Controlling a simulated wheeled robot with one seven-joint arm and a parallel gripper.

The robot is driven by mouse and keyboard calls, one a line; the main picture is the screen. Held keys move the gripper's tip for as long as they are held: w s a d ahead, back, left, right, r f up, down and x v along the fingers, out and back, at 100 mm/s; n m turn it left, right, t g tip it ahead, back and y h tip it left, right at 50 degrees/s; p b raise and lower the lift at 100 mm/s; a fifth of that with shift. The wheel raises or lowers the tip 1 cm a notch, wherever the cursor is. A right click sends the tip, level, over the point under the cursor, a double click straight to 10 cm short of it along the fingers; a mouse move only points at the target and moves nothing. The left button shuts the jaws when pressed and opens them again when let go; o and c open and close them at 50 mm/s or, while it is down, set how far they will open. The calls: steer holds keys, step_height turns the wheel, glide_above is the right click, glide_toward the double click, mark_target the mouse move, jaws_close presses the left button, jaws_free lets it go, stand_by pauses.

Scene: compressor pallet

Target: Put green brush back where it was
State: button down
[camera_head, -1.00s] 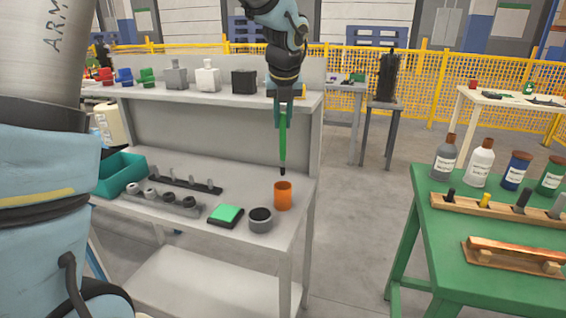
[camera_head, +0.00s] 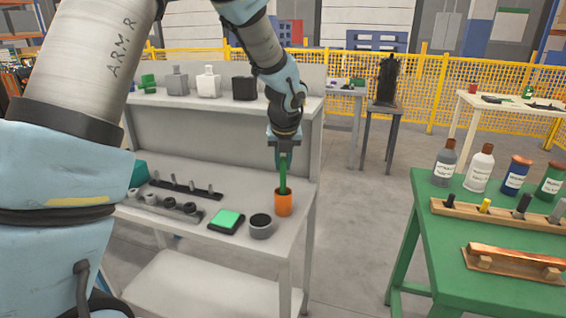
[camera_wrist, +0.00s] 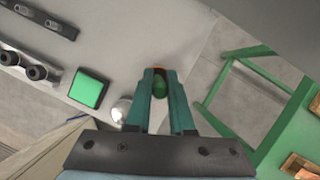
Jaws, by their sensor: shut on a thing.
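The green brush (camera_head: 283,176) hangs upright from my gripper (camera_head: 284,150), which is shut on its upper part. Its lower end is inside the orange cup (camera_head: 284,205), hidden by the cup wall. I cannot tell whether it touches the cup's bottom. The cup stands near the right front of the grey workbench (camera_head: 240,188). In the wrist view my gripper (camera_wrist: 159,84) points down with the end of the green brush (camera_wrist: 159,88) between the teal fingers. The fingers hide most of the cup there.
Racks with dark pegs (camera_head: 185,188) stand farther left. Bottles and a black box (camera_head: 245,88) line the upper shelf. A green table (camera_head: 480,220) stands at right.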

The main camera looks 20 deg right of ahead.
steer(key=c, duration=0.8)
jaws_free()
steer(key=shift+r, duration=0.1)
steer(key=v, duration=1.2)
steer(key=a+f+n+g+y, duration=0.1)
steer(key=a+f+n, duration=0.2)
steer(key=a+n, duration=0.65)
steer(key=a+f+n, duration=0.3)
steer(key=a+n, duration=0.6)
steer(key=a, duration=0.1)
steer(key=s+a+f+n, duration=0.2)
steer(key=s+a+n, duration=0.1)
steer(key=a+n, duration=0.4)
steer(key=s+a+f+n+g, duration=0.1)
steer(key=s+a+f+n, duration=0.2)
steer(key=a+n, duration=0.5)
steer(key=shift+s+a+n+g+b, duration=0.3)
steer(key=shift+s+n, duration=0.15)
steer(key=shift+n, duration=2.3)
